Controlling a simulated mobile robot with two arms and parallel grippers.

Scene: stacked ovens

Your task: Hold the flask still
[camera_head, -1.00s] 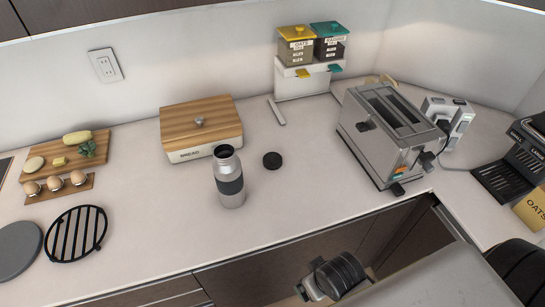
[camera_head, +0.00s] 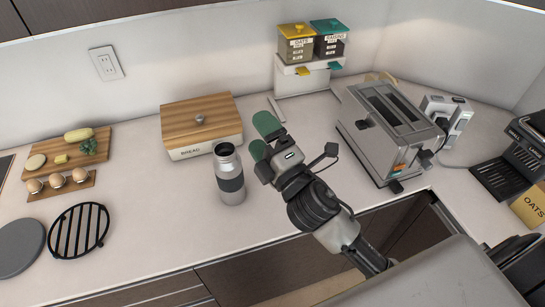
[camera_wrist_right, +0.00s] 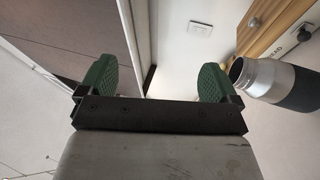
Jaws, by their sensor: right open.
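The flask (camera_head: 229,174) is a silver bottle with a dark band and an open mouth. It stands upright on the counter in front of the bread box. In the right wrist view the flask (camera_wrist_right: 275,82) shows at the right, outside the fingers. My right gripper (camera_head: 262,137) has green finger pads and is open and empty, just right of the flask and apart from it. In the wrist view the right gripper's fingers (camera_wrist_right: 157,78) are spread with nothing between them. The black cap seen earlier is hidden behind my right gripper. My left gripper is not in view.
The bread box (camera_head: 203,153) stands behind the flask. A toaster (camera_head: 385,130) is to the right and a dispenser (camera_head: 310,75) at the back. A round rack (camera_head: 78,232) and an egg board (camera_head: 60,186) lie left. Counter in front of the flask is clear.

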